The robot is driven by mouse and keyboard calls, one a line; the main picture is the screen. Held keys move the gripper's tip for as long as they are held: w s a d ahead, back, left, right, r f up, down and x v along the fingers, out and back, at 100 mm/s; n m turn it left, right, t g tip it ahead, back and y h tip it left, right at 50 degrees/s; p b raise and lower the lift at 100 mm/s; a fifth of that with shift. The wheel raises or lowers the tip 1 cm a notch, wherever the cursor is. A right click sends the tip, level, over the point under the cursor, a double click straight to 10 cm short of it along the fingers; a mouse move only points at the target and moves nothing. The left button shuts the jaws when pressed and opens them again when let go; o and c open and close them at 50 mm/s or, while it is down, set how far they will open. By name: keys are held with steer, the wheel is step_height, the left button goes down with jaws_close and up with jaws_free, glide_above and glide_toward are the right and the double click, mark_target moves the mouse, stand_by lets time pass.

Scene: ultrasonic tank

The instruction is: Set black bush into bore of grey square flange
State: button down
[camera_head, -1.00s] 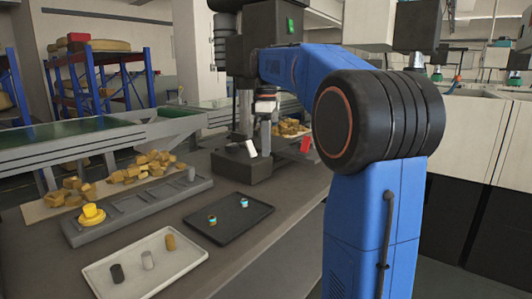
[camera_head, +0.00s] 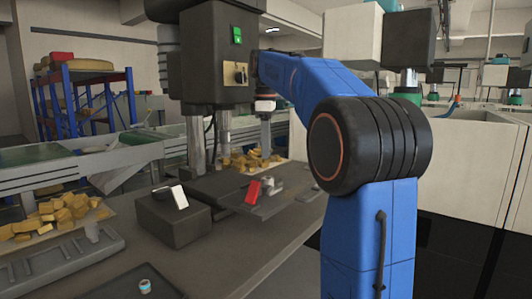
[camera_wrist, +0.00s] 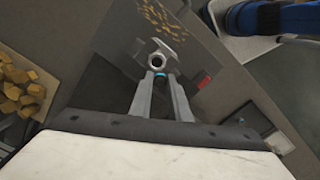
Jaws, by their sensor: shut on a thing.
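My gripper (camera_wrist: 160,80) is shut on a small part in the wrist view. A grey flange (camera_wrist: 158,52) with a round bore lies just beyond the fingertips. I cannot tell from this view how high the held part is above it. In the head view a small grey shape (camera_head: 271,184), probably the flange, sits on the machine's plate behind a red block. My arm hangs above it, and the held part cannot be made out there.
A machine column with a dark head (camera_head: 215,60) stands left of my arm. A dark box with a white panel (camera_head: 174,215) and the red block (camera_head: 253,191) stand close by. Yellow-brown pieces (camera_head: 250,160) lie behind. A cyan-banded part (camera_head: 145,286) stands on the dark tray at front left.

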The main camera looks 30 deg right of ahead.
mark_target(268, 179)
steer(key=shift+w+d, duration=0.15)
steer(key=shift+d, duration=0.3)
steer(key=shift+f, duration=3.1)
steer(key=shift+f, duration=0.45)
steer(key=c, duration=1.1)
jaws_free()
steer(key=shift+r, duration=3.5)
